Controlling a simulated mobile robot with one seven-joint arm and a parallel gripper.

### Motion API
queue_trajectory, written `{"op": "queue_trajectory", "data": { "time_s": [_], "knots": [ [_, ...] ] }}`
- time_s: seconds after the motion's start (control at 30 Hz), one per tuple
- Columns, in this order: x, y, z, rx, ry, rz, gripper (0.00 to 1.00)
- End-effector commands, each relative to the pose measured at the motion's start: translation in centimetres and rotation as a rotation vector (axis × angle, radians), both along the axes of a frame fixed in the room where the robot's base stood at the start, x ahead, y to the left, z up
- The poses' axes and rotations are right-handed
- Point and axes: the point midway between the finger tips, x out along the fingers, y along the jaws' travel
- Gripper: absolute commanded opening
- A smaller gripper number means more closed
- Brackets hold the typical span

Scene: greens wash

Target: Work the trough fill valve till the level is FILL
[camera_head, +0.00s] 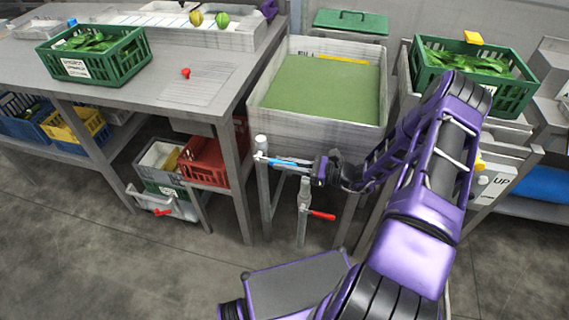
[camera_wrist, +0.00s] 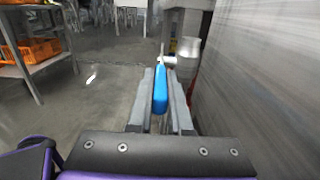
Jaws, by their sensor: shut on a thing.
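The trough (camera_head: 315,124) is a pale metal basin holding flat green water (camera_head: 325,85). Lettering that seems to read FILL and a yellow line (camera_head: 342,59) show on its inner back wall, just above the water. The fill valve's blue lever (camera_head: 286,162) sits below the trough's front left corner, beside a pale upright pipe (camera_head: 261,145). My gripper (camera_head: 300,166) is shut on the blue lever. In the wrist view the lever (camera_wrist: 160,92) lies between the two grey fingers, pointing away toward a metal valve body (camera_wrist: 187,58).
A second valve with a red handle (camera_head: 321,215) hangs under the trough, below my gripper. A bench (camera_head: 150,90) with a green crate (camera_head: 130,72) stands left. Another green crate (camera_head: 513,96) of greens stands right, near my arm. The floor in front is clear.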

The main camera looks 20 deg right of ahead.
Motion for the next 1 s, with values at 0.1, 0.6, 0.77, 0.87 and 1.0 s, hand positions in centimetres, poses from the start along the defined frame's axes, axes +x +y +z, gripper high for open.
{"op": "queue_trajectory", "data": {
  "time_s": [0.1,0.6,0.77,0.87,1.0],
  "knots": [
    [0.0,-0.1,0.0,0.0,-0.001,-0.002,0.0],
    [0.1,-0.1,0.1,0.0,-0.001,-0.003,0.0],
    [0.1,0.0,1.0,-0.036,0.017,-0.001,0.0],
    [0.1,0.0,1.8,-0.093,0.05,-0.001,0.0],
    [0.2,0.2,2.6,-0.185,0.104,0.0,0.0]
  ]
}}
